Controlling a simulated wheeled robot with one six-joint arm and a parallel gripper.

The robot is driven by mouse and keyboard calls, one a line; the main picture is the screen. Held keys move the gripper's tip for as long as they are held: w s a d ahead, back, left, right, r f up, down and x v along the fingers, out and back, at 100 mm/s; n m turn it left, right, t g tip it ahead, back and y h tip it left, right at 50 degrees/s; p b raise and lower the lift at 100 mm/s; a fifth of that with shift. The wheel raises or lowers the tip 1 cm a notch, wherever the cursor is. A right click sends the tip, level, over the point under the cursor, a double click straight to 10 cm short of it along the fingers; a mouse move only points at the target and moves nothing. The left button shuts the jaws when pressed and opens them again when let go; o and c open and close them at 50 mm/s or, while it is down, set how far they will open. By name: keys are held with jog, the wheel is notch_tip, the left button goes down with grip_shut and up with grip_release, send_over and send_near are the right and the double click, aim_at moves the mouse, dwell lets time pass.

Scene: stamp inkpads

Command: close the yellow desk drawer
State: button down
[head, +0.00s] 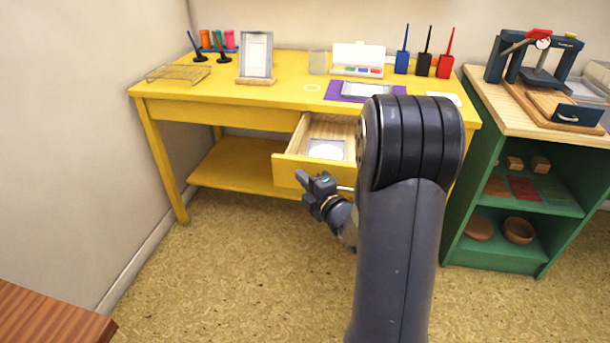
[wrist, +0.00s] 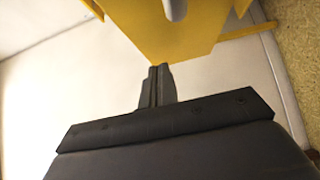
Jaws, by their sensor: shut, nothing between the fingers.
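The yellow desk (head: 230,92) stands against the back wall. A pale bar, perhaps the drawer handle (wrist: 175,8), shows at the top. My arm hides the drawer's right part.
A green shelf unit (head: 455,215) with a wooden top and a press (head: 535,60) stands at the right. Inkpads, stamps and a frame (head: 256,55) sit on the desk. A brown wooden surface (head: 45,315) is at lower left. The floor (head: 230,270) before the desk is clear.

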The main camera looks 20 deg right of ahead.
jog(key=shift+w+d, duration=0.5)
jog(key=shift+w, duration=0.25)
